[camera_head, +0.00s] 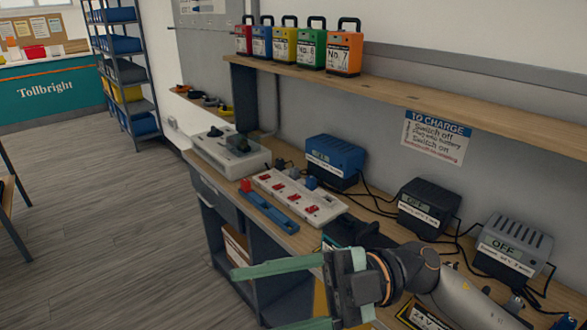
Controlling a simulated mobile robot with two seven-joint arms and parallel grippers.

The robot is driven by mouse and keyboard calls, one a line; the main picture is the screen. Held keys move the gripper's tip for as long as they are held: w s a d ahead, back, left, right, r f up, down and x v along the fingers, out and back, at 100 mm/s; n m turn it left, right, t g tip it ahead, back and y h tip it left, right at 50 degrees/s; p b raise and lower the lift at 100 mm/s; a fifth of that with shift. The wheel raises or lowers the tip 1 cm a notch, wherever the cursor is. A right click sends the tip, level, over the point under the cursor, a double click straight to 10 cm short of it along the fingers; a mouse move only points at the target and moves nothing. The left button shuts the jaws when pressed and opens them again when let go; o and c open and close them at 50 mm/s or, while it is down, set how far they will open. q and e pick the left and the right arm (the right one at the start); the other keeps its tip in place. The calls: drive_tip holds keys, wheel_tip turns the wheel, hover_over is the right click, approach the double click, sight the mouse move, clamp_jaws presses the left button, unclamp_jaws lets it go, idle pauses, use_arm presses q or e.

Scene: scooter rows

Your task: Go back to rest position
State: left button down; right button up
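One of my grippers shows, at the bottom middle; its arm comes in from the right, so it is my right gripper (254,298). Its two pale green fingers point left and stand wide apart, with nothing seen held between them. It hangs near the front edge of the workbench (285,238); its height over the bench is hard to tell. My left gripper is not in view.
Numbered batteries (310,48) stand on the shelf (400,94) above. The floor (110,220) at left is clear.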

drive_tip(key=w+d+f+m+t+y+p, duration=0.2)
drive_tip(key=w+d+m+t+y, duration=0.15)
drive_tip(key=w+m+t, duration=1.1)
drive_tip(key=d+f+m+t+h+p, duration=0.1)
drive_tip(key=d+f+m+t+h, duration=0.35)
drive_tip(key=f+m+h, duration=0.2)
drive_tip(key=d+f+m+t+h+p, duration=0.1)
drive_tip(key=d+f+m+t+h, duration=0.2)
drive_tip(key=f+m+t+h, duration=0.4)
drive_tip(key=s+d+f+m+g+h, duration=0.1)
drive_tip(key=s+d+f+g+h, duration=0.2)
drive_tip(key=s+f, duration=0.5)
drive_tip(key=s+d+f+g+h+p, duration=0.1)
drive_tip(key=s+d+f+g+h, duration=0.2)
drive_tip(key=s+f, duration=0.6)
wheel_tip(320, 180, down, 8)
drive_tip(key=d+g, duration=0.2)
drive_tip(key=g, duration=0.1)
drive_tip(key=shift+d+r+m, duration=0.2)
drive_tip(key=shift+d+m, duration=0.2)
drive_tip(key=shift+w, duration=0.1)
